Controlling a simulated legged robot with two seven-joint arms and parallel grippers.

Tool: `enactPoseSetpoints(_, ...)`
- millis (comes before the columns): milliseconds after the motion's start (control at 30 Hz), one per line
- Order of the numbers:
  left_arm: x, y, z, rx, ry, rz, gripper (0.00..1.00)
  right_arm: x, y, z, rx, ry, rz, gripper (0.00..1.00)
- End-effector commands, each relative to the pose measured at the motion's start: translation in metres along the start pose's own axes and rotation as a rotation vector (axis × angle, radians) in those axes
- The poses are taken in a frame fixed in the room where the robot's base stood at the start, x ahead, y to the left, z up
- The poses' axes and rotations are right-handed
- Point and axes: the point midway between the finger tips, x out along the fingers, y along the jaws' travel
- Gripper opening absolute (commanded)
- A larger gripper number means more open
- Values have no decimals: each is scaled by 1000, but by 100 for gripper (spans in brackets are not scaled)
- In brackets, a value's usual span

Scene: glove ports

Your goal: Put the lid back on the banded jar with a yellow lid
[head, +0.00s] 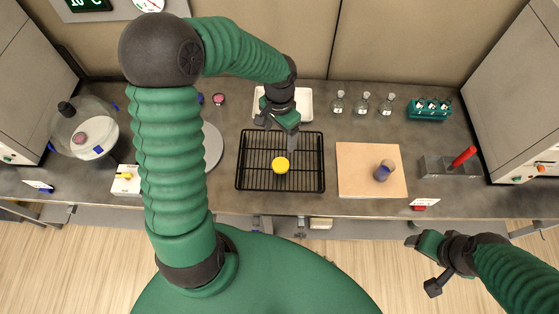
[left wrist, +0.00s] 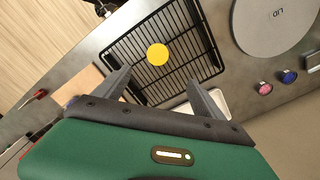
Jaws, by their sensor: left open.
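A round yellow lid (head: 281,164) sits on the black wire rack (head: 305,178); it also shows in the left wrist view (left wrist: 157,54). A small grey-brown object with a blue-purple part (head: 383,171) is on the wooden board (head: 358,154) right of the rack; I cannot tell for sure if it is the banded jar. My left gripper (head: 290,138) is above the back part of the rack, beyond the yellow lid. Its fingers are apart and empty in the left wrist view (left wrist: 160,90). My right gripper (head: 424,265) is open and empty, in front of the bench at the lower right.
A white tray (head: 303,102) and several flasks (head: 363,103) stand behind. A green tube rack (head: 430,109) and a red-handled tool (head: 463,157) are at right. A grey disc marked LID (left wrist: 275,20) lies left of the rack, partly behind my arm in the head view.

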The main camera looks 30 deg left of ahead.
Motion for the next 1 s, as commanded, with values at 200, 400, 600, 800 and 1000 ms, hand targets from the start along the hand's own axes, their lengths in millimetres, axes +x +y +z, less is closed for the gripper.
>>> enactPoseSetpoints(200, 18, -1, 0, -1, -4, 3, 80, 1, 0, 0, 1, 0, 0, 70)
enactPoseSetpoints(400, 62, -1, 0, 1, -5, 5, 80, 1, 0, 0, 1, 0, 0, 70)
enactPoseSetpoints(600, 102, -1, 0, -1, -2, 4, 80, 2, 0, 0, 0, 1, 0, 70)
enactPoseSetpoints(800, 118, 0, 0, 0, 1, 1, 80, 2, 0, 0, 0, 1, 0, 70)
enactPoseSetpoints(1000, 118, -1, 0, -1, 1, 0, 80, 2, 0, 0, 1, 1, 0, 70)
